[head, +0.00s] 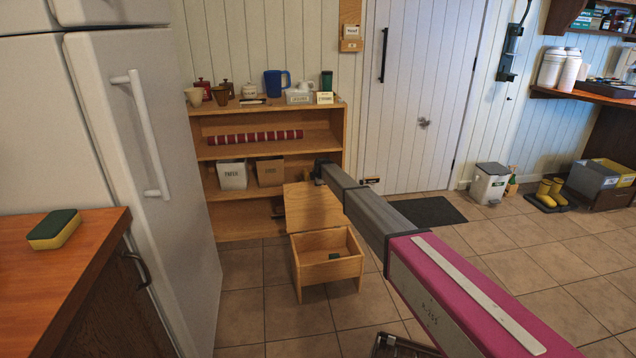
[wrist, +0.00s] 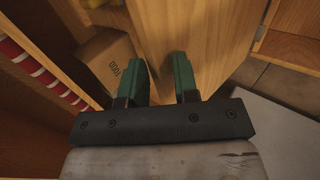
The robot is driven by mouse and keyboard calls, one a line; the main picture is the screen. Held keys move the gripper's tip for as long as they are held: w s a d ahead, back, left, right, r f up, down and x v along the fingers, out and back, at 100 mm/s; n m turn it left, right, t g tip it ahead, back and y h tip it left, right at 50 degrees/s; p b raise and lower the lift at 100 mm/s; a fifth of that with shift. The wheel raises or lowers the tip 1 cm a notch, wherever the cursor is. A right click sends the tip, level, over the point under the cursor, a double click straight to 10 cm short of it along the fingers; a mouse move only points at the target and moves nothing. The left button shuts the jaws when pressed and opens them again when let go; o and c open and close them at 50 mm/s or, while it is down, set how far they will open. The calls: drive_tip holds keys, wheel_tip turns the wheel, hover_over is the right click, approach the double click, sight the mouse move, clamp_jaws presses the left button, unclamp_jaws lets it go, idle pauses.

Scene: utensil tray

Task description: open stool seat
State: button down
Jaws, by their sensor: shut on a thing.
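The wooden stool (head: 328,272) stands on the tiled floor in front of the shelf, its box open at the top. Its hinged seat (head: 312,207) is raised steeply at the back of the box. The seat (wrist: 205,38) fills the middle of the wrist view. My gripper (head: 318,168) is at the seat's upper right edge. Its green fingers (wrist: 168,75) are shut on the seat in the wrist view. The fingertips are too small to make out in the head view. A small dark green item (head: 335,256) lies inside the box.
A white fridge (head: 135,150) and a counter with a sponge (head: 54,229) are at left. Open floor lies right of the stool.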

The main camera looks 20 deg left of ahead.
drive_tip(key=c, duration=1)
unclamp_jaws()
drive_tip(key=shift+f, duration=0.25)
drive_tip(key=shift+c, duration=0.2)
drive_tip(key=shift+r, duration=0.1)
drive_tip(key=v, duration=1)
drive_tip(key=shift+s+r, duration=0.2)
drive_tip(key=shift+r, duration=0.1)
drive_tip(key=shift+d, duration=0.1)
